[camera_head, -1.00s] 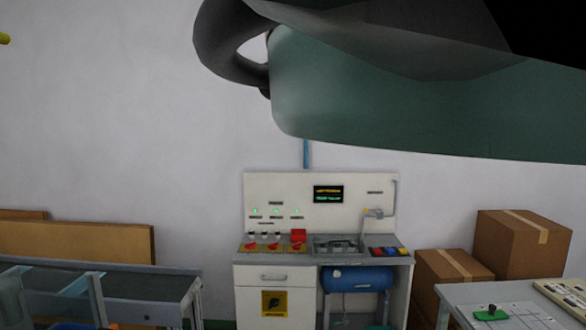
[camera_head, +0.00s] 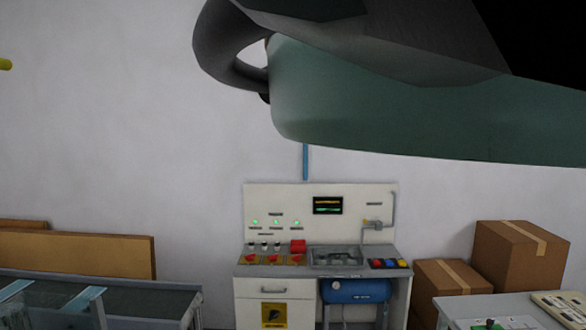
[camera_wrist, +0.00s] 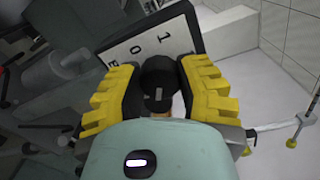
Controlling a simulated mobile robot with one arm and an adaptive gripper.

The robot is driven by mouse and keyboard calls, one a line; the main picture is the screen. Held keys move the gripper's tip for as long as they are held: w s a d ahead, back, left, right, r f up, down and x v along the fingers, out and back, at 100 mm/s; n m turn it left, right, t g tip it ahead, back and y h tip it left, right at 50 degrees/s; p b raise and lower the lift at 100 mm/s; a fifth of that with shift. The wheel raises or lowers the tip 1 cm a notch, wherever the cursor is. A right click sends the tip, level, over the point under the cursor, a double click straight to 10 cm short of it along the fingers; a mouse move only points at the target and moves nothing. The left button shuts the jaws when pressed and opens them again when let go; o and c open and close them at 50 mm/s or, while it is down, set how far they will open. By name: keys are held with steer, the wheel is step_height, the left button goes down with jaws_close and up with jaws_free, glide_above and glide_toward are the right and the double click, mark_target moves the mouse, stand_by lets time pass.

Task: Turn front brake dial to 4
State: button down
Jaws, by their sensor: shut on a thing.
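In the wrist view, a dark round dial knob (camera_wrist: 157,72) stands between the yellow ribbed fingers of my gripper (camera_wrist: 158,88). The fingers are shut on it from both sides. Behind it is a white plate (camera_wrist: 142,45) with a dark frame and black marks, among them a 1 and a 0. The plate appears tilted in this view, and the fingers and knob hide part of it. A 4 cannot be made out, nor which number the knob points to. Neither the dial nor the gripper fingers can be made out in the head view.
In the head view, my teal arm fills the upper right. A white control bench (camera_head: 272,288) with a dark display (camera_head: 328,206) stands by the far wall.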

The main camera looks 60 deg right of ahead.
steer(key=shift+s+a, duration=0.1)
steer(key=shift+a, duration=0.1)
steer(key=c, duration=0.5)
jaws_free()
steer(key=shift+d, duration=0.1)
step_height(320, 180, up, 10)
steer(key=shift+r, duration=0.1)
stand_by(0.7)
